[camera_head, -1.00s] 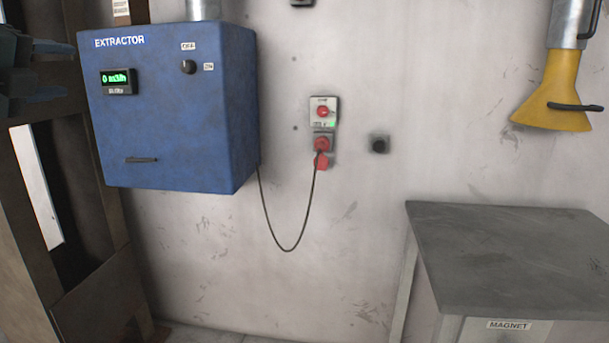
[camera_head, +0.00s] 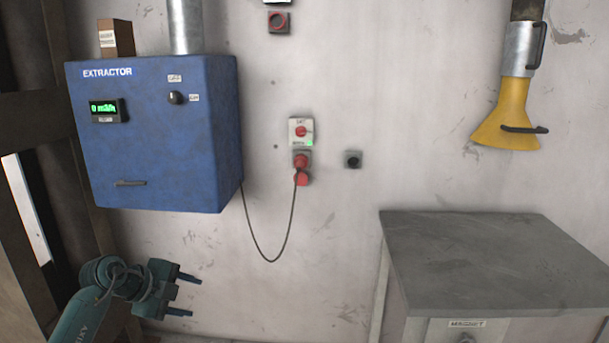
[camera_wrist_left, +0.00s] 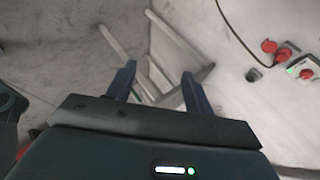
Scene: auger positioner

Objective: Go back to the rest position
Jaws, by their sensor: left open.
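My left gripper (camera_head: 184,294) is at the lower left of the head view, below the blue extractor box (camera_head: 150,135) and in front of the wall. Its two dark fingers are apart with nothing between them. In the left wrist view the spread fingers (camera_wrist_left: 160,88) also show empty. They point towards a grey frame-like structure near the floor. My right gripper is in neither current view.
A red plug in a wall socket (camera_head: 301,162) has a cable hanging from the extractor. A grey cabinet (camera_head: 490,260) labelled MAGNET stands at the lower right. A yellow hood (camera_head: 508,112) hangs above it. A dark wooden frame (camera_head: 35,110) is at far left.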

